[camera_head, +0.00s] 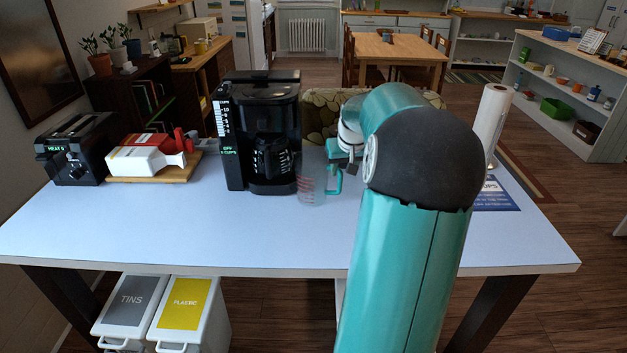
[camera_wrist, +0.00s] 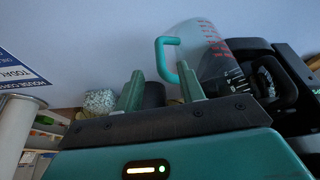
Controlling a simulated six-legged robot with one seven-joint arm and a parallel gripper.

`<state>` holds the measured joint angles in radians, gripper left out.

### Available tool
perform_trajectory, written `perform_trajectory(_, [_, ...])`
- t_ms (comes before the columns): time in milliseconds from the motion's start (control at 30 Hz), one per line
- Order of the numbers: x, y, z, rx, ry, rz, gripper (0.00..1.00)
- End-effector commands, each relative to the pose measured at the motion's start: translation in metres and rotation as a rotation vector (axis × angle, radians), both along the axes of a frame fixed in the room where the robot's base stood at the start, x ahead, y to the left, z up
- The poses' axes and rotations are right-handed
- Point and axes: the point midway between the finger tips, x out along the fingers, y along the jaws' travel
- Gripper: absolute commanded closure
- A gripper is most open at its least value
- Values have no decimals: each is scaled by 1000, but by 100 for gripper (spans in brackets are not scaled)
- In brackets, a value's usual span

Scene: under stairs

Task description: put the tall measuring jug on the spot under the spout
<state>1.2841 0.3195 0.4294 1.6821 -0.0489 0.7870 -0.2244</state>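The clear measuring jug (camera_head: 312,187) has red markings and a teal handle. It stands upright on the table, just right of the black coffee machine (camera_head: 232,150). A dark carafe (camera_head: 270,160) fills the bay of the machine; the spot under the spout is hidden by it. My gripper (camera_head: 347,163) is just right of the jug's handle, partly hidden by my arm. In the wrist view, my gripper (camera_wrist: 160,88) has its fingers apart with nothing clearly held between them. The jug (camera_wrist: 213,60) is beyond the fingers, and its handle runs down behind the right finger.
A toaster (camera_head: 75,148) and a board (camera_head: 165,172) with a white-and-red carton are at the left. A paper towel roll (camera_head: 491,118) and a blue printed sheet (camera_head: 497,193) are at the right. The front of the table (camera_head: 180,235) is clear.

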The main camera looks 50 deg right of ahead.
Motion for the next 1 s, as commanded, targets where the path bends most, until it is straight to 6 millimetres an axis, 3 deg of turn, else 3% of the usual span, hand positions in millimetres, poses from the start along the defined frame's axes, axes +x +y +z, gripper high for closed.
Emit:
perform_trajectory(533, [23,-15,-60,1,-1,-5,61])
perform_trajectory(833, [25,-17,-67,-2,0,-5,61])
perform_trajectory(867, [25,-17,-66,-2,0,-5,63])
perform_trajectory(1000, [25,-17,-66,-2,0,-5,91])
